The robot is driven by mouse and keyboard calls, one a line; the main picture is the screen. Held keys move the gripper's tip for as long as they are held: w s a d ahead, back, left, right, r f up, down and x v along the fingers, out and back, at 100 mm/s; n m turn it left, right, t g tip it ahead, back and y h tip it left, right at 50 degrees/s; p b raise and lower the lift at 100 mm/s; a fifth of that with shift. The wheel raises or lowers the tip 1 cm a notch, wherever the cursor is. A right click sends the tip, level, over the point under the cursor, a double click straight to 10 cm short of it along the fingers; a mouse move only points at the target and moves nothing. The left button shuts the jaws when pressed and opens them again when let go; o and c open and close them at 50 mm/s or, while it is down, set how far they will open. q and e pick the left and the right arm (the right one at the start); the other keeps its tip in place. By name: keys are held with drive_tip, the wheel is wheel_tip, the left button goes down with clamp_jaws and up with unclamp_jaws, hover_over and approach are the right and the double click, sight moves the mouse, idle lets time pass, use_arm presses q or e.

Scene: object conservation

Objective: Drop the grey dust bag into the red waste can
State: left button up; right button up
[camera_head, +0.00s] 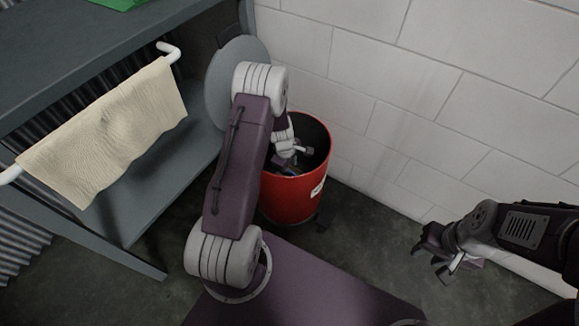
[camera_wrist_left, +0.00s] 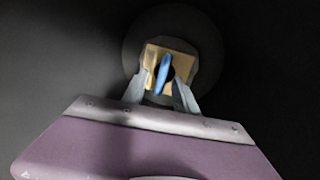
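The red waste can (camera_head: 296,200) stands on the floor against the white wall. My left arm reaches over it, and my left gripper (camera_head: 292,165) is down inside its mouth. In the left wrist view my left gripper (camera_wrist_left: 163,78) has its fingers apart. Between and beyond them shows a tan square plate with a dark hole (camera_wrist_left: 183,60) and a blue strip, which looks like part of the dust bag. The bag's grey body is hard to make out in the dark. My right gripper (camera_head: 436,262) is open and empty, low at the right.
A grey bench (camera_head: 140,205) with a lower shelf stands at the left. A cream towel (camera_head: 105,130) hangs on its white rail. A grey disc (camera_head: 217,85) stands behind my left arm. The white block wall (camera_head: 470,80) closes off the back and right.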

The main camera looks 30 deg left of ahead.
use_arm(q)
wheel_tip(320, 180, up, 12)
drive_tip(key=s+p, duration=0.2)
drive_tip(key=p, duration=0.6)
drive_tip(key=s+d+r+m, duration=0.5)
drive_tip(key=s+r+m, duration=0.2)
drive_tip(key=m, duration=0.1)
drive_tip(key=s+d+r+m+g, duration=0.1)
drive_tip(key=s+d+r+m, duration=0.4)
drive_tip(key=s+r+m, duration=0.2)
drive_tip(key=shift+s+r+m, duration=0.25)
drive_tip(key=shift+s+m, duration=0.5)
drive_tip(key=shift+m, duration=0.25)
drive_tip(key=shift+r, duration=0.1)
